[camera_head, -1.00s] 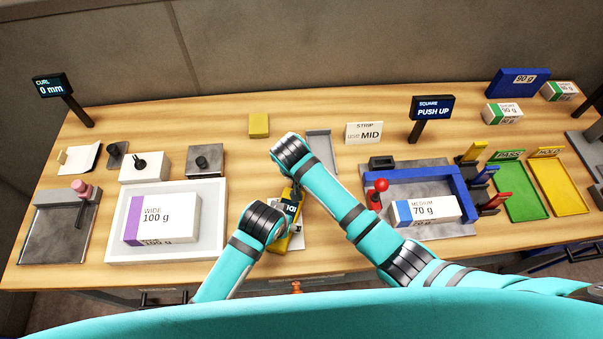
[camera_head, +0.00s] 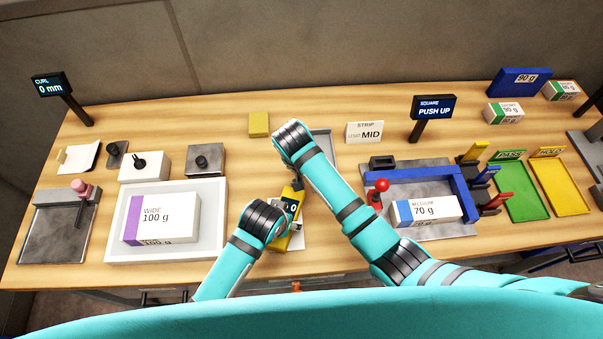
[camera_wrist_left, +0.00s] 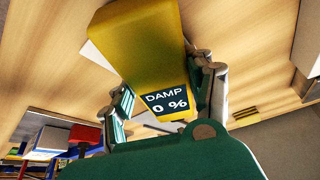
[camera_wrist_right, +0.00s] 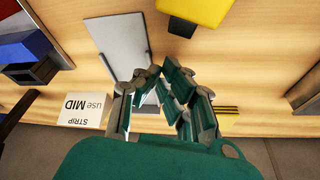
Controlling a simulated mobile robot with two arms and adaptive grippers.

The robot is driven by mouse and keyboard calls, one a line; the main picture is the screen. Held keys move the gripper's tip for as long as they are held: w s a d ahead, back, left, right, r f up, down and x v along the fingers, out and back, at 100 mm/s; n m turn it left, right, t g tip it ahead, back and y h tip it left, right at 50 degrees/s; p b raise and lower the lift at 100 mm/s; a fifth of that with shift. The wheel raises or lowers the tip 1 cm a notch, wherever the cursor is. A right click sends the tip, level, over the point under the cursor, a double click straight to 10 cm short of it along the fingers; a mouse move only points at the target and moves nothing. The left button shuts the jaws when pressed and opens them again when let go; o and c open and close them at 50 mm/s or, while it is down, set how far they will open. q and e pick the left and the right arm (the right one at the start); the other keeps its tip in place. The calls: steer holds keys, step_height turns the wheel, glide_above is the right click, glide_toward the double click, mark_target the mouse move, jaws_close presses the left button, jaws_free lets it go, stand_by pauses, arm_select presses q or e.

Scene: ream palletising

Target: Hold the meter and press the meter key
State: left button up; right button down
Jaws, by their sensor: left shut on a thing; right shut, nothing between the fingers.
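The yellow meter (camera_head: 297,190) is upright-tilted over the front middle of the table, in my left gripper. In the left wrist view the meter (camera_wrist_left: 145,45) shows a dark screen reading "DAMP 0 %", and the fingers of my left gripper (camera_wrist_left: 166,88) are shut on its sides. My right gripper (camera_wrist_right: 158,76) is shut and empty over the grey tray; in the head view my right wrist hides it. In the right wrist view the meter (camera_wrist_right: 203,10) shows at the top edge, apart from the fingers. I cannot make out the meter key.
The grey tray (camera_wrist_right: 112,35) lies under my right gripper. A "STRIP use MID" card (camera_head: 365,132) stands right of it, and a yellow block (camera_head: 259,124) lies to its left. A red-knobbed lever (camera_head: 381,185) stands right of my right arm, beside the blue-edged fixture (camera_head: 460,182).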

arm_select(q)
steer(key=shift+s, duration=0.3)
steer(key=shift+w, duration=0.15)
arm_select(e)
steer(key=d+v, duration=0.1)
steer(key=v, duration=0.6)
steer(key=shift+s+a+r, duration=0.15)
steer(key=shift+a+r, duration=0.3)
steer(key=shift+a, duration=0.1)
arm_select(q)
steer(key=o, duration=1.4)
steer(key=shift+c, duration=0.2)
steer(key=shift+r, duration=0.1)
